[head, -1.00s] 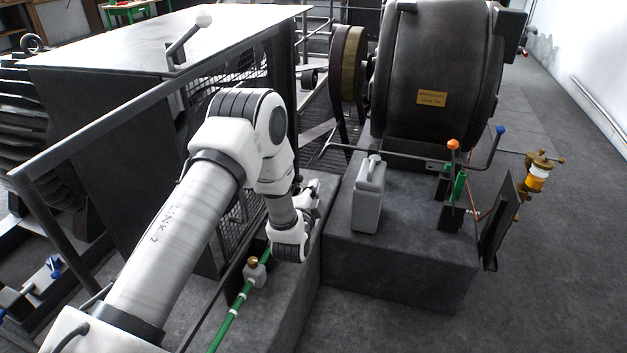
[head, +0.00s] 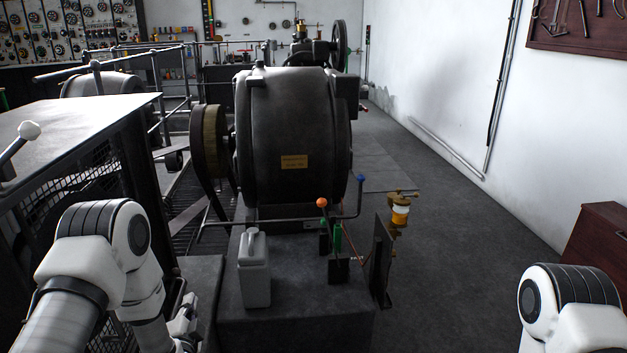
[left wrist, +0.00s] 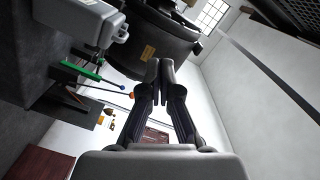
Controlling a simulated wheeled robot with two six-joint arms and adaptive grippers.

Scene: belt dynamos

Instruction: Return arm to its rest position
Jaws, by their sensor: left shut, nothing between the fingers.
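My left arm (head: 90,250) comes in at the lower left of the head view, bent at its elbow. Its left gripper (head: 188,318) hangs low beside the dark plinth, left of the grey canister (head: 254,270). In the left wrist view the two black fingers (left wrist: 160,80) are together with nothing between them. My right arm (head: 560,300) shows only as a white and black joint at the lower right of the head view. The right gripper is out of frame.
A large dark dynamo (head: 290,135) stands on the plinth (head: 295,325). Levers with an orange knob (head: 321,202) and a blue knob (head: 360,178) stand before it. A metal-topped cabinet (head: 75,120) is at left. Floor (head: 450,240) right of the plinth is clear.

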